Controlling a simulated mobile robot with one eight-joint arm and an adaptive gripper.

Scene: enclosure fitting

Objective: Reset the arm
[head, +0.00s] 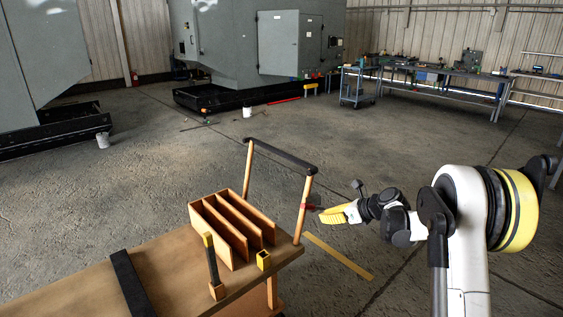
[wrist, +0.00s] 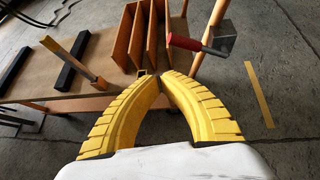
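My gripper (head: 328,216) is at the right of the cart in the head view, held out beside the cart's near-right post. In the wrist view its two ridged yellow fingers (wrist: 160,78) curve inward and meet at the tips. I see nothing held between them. My white arm stands at the right of the head view, bent, with the wrist reaching left.
A wooden cart (head: 180,268) bears a slotted wooden rack (head: 205,215), an upright bar and a small yellow block (head: 263,260). A red-handled piece with a grey head (wrist: 186,42) shows by the post, beyond my fingertips. Open concrete floor lies behind.

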